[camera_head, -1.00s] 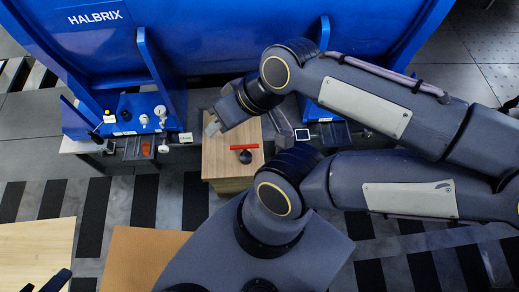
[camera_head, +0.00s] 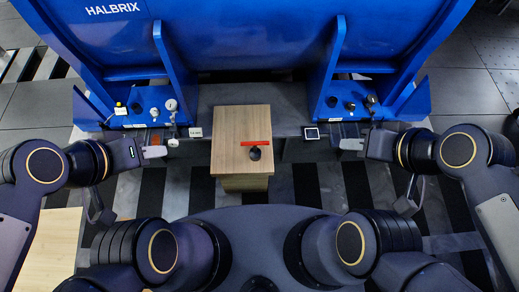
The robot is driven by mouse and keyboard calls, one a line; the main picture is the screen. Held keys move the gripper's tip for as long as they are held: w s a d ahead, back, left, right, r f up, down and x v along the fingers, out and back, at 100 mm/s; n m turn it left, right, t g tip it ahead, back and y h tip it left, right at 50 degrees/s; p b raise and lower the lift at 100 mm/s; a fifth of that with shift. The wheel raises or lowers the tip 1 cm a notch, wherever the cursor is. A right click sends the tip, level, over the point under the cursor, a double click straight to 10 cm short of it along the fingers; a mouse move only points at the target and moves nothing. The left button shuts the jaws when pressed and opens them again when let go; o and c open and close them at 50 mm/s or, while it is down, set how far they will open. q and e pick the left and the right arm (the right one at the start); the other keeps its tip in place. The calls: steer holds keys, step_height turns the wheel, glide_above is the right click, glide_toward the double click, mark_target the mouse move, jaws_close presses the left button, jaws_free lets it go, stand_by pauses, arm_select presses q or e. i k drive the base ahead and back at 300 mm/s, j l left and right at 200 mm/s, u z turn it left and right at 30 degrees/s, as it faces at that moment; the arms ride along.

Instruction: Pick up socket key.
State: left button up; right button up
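On top of the wooden box (camera_head: 228,120) in the middle lies a red bar (camera_head: 256,143), with a dark round piece (camera_head: 255,154) just below it. Together they look like a T-handled socket key, but I cannot tell whether they are joined. My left gripper (camera_head: 154,152) is at the left, well apart from the box, with its pale tips pointing right. My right gripper (camera_head: 350,144) is at the right, also apart from the box, with its tips pointing left. Seen from above, the gap between either gripper's fingers does not show. Neither gripper touches the red bar.
A blue machine frame (camera_head: 250,35) stands behind, with two upright ribs reaching forward. White fittings (camera_head: 171,105) sit on its left ledge and small dark parts (camera_head: 371,100) on its right ledge. A small dark-screened device (camera_head: 311,133) lies right of the box. The box top is otherwise clear.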

mark_target(255, 154)
steer(key=i+l, duration=0.15)
steer(key=l, duration=0.2)
steer(key=i+l, duration=0.15)
steer(key=l, duration=0.25)
steer(key=i+l, duration=0.2)
steer(key=l, duration=0.15)
steer(key=l+u, duration=0.1)
steer(key=u, duration=1.6)
